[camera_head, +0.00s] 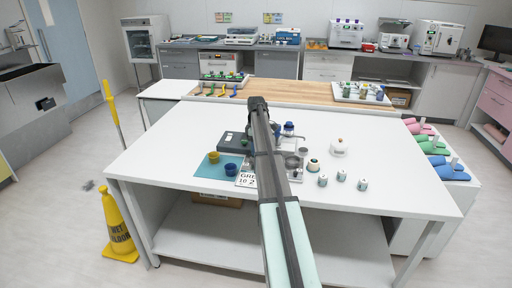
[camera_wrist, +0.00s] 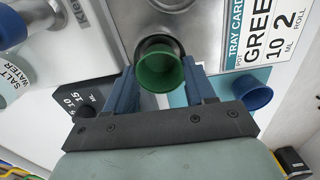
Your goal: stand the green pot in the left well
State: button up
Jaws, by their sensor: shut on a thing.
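My gripper (camera_wrist: 158,76) is shut on the green pot (camera_wrist: 160,73), which sits between its two blue fingers with its mouth toward the wrist camera. Behind the pot in the wrist view is the metal tray (camera_wrist: 205,45); a dark round rim shows just behind the pot. I cannot tell whether the pot is in that opening or above it. Another round metal well (camera_wrist: 172,3) is cut by the top edge. In the head view my arm hides the gripper and the green pot; part of the tray (camera_head: 296,176) shows.
A yellow pot (camera_head: 214,157) and a blue pot (camera_head: 231,170) stand on a teal mat (camera_head: 203,171) to the left. A dark block (camera_wrist: 88,97) and a salt water bottle (camera_wrist: 16,82) are close by. Small white jars (camera_head: 341,176) and a lidded white pot (camera_head: 338,148) stand to the right.

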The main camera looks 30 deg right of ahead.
jog(key=shift+f, duration=0.55)
jog(key=o, duration=0.7)
jog(key=shift+o, duration=0.2)
notch_tip(320, 180, up, 11)
dwell(1.1)
dwell(0.5)
